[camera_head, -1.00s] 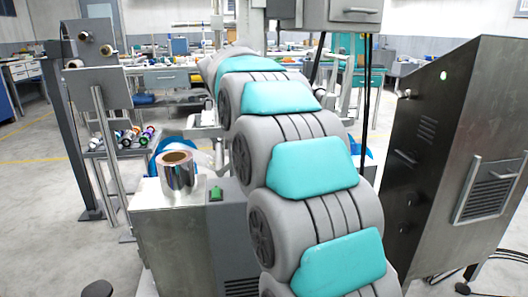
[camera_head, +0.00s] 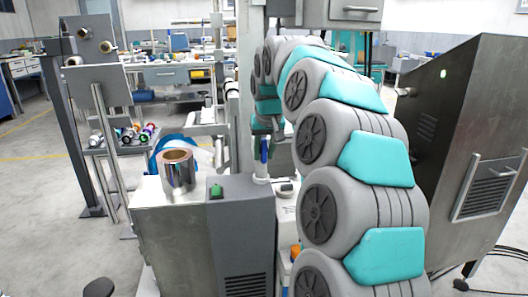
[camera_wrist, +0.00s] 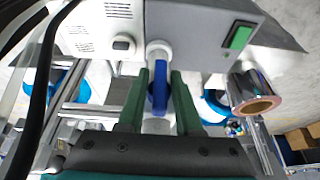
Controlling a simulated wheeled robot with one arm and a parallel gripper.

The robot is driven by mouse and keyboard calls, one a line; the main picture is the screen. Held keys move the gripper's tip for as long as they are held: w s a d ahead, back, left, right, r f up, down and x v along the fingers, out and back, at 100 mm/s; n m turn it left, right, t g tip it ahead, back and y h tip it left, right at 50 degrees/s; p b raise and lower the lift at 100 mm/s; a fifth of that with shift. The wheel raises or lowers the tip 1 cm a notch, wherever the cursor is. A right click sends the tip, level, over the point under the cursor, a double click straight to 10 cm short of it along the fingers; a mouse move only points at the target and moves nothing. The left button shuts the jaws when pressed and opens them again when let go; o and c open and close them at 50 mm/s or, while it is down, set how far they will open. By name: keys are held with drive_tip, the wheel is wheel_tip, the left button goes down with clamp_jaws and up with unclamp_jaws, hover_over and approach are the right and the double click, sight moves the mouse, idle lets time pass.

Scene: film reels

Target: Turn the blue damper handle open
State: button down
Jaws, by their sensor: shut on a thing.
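The blue damper handle (camera_wrist: 159,95) sits on a white pipe (camera_wrist: 158,52) in the wrist view. My gripper (camera_wrist: 160,78) has its two green fingers on either side of the handle and is shut on it. In the head view the blue handle (camera_head: 264,149) shows upright below the end of my arm, above the white pipe fitting (camera_head: 261,179). The fingers are hard to make out there.
A grey cabinet with a green button (camera_head: 216,191) stands just left of the pipe, with a shiny foil roll (camera_head: 177,172) on it. A tall metal cabinet (camera_head: 455,150) stands at right. A grey box (camera_head: 350,12) hangs above my arm.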

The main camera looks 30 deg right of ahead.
sight(265, 146)
drive_tip(key=c, duration=0.8)
unclamp_jaws()
drive_tip(key=v, duration=0.7)
drive_tip(key=shift+s+r, duration=0.15)
drive_tip(key=shift+r, duration=0.2)
